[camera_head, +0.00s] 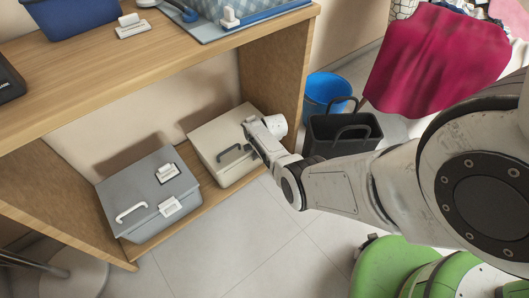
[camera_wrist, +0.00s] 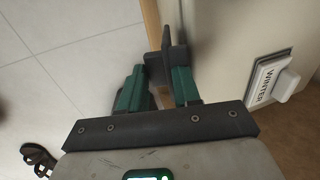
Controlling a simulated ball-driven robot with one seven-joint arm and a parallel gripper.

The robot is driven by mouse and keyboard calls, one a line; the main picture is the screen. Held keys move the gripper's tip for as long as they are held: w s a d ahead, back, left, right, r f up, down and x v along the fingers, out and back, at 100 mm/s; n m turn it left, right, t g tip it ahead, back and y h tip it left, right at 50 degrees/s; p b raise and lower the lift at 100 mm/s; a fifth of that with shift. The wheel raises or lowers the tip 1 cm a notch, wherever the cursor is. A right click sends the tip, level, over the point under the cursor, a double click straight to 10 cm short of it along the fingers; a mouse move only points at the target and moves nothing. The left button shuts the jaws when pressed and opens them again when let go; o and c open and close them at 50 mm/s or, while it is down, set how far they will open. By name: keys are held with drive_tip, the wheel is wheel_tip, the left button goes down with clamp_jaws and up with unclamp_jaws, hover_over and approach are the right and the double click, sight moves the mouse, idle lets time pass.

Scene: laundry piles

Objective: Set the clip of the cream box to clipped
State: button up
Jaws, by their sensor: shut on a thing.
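The cream box (camera_head: 211,134) stands on the low shelf, right of the grey box, with its lid looking down. A dark handle (camera_head: 231,154) shows on its front. My gripper (camera_head: 250,143) is at the right part of the box's front and covers that area. In the wrist view, my gripper's green fingers (camera_wrist: 158,80) are shut on the dark clip (camera_wrist: 166,54), against the cream surface (camera_wrist: 236,42). A white label reading WINTER (camera_wrist: 266,80) is on the box to the right. Whether the clip is fastened cannot be told.
A grey box (camera_head: 150,195) with a white handle and clip stands close on the left. The wooden desk (camera_head: 100,85) is above, and its side panel (camera_head: 285,80) rises just right of the cream box. A black basket (camera_head: 342,135) and blue bin (camera_head: 325,90) stand beyond.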

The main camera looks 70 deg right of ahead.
drive_tip(key=shift+f, duration=0.1)
drive_tip(key=o, duration=0.9)
